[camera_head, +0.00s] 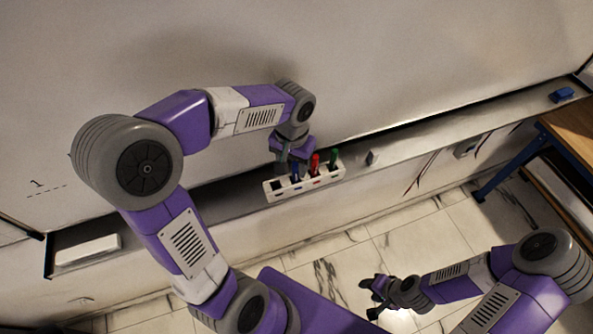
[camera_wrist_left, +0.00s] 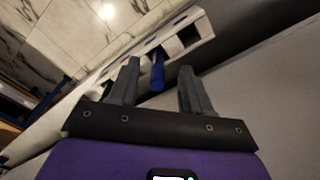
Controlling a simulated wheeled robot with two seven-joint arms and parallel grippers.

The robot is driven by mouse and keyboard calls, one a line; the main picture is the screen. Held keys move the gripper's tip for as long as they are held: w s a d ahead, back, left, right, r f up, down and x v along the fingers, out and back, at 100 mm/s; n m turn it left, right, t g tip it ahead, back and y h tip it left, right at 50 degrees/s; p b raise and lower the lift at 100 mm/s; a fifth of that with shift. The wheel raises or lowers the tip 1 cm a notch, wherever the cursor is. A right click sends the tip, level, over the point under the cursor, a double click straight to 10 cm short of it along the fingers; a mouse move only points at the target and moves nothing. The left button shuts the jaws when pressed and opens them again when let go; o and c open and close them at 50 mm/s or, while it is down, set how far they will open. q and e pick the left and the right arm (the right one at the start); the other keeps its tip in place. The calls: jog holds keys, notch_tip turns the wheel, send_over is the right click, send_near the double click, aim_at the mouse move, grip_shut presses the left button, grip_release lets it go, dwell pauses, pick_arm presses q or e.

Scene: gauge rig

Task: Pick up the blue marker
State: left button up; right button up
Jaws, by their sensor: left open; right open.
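The blue marker (camera_head: 296,172) stands in a white holder (camera_head: 307,187) on the board's ledge. In the left wrist view the blue marker (camera_wrist_left: 157,72) shows between the two fingers, nearer the left one, with its lower end at the white holder (camera_wrist_left: 207,27). My left gripper (camera_head: 290,167) is at the holder from above; in the left wrist view its fingers (camera_wrist_left: 160,80) are open and apart, gripping nothing. I cannot tell whether the left finger touches the marker. My right gripper (camera_head: 372,296) is open and empty, low over the floor.
A red marker (camera_head: 315,163) and a green marker (camera_head: 332,160) stand in the same holder, right of the blue one. A small dark item (camera_head: 372,158) and a blue block (camera_head: 561,94) lie further right on the ledge (camera_head: 440,133). The whiteboard (camera_head: 400,60) rises behind.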

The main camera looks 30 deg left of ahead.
aim_at(295, 170)
pick_arm(q)
jog(key=f, duration=0.2)
jog(key=w+f, duration=0.1)
jog(key=f, duration=0.1)
jog(key=shift+w+f, duration=0.2)
jog(key=shift+f, duration=0.05)
jog(key=shift+s, duration=0.15)
jog(key=shift+c, duration=0.3)
grip_shut()
